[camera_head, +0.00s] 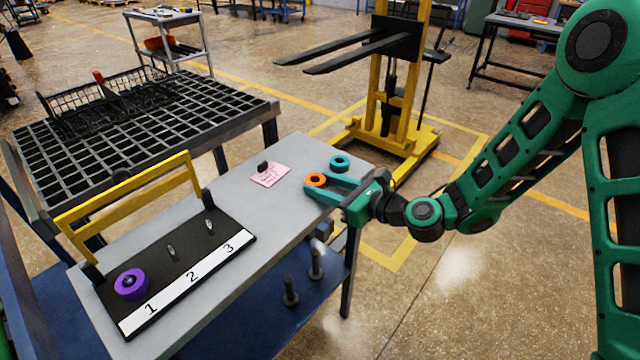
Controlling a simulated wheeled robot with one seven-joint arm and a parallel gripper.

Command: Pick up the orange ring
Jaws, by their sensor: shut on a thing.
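The orange ring (316,179) is at the right part of the grey table, between the fingertips of my gripper (314,185). My gripper is teal and reaches in from the right, shut on the ring. I cannot tell whether the ring touches the tabletop or is slightly above it. A teal ring (340,162) lies on the table just behind my gripper, apart from it.
A black board (185,258) with a yellow handle (138,200) and numbers 1, 2, 3 lies at left. A purple ring (131,284) sits around the peg at 1; pegs 2 and 3 are bare. A pink note (270,175) lies mid-table. A yellow lift (385,130) stands behind.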

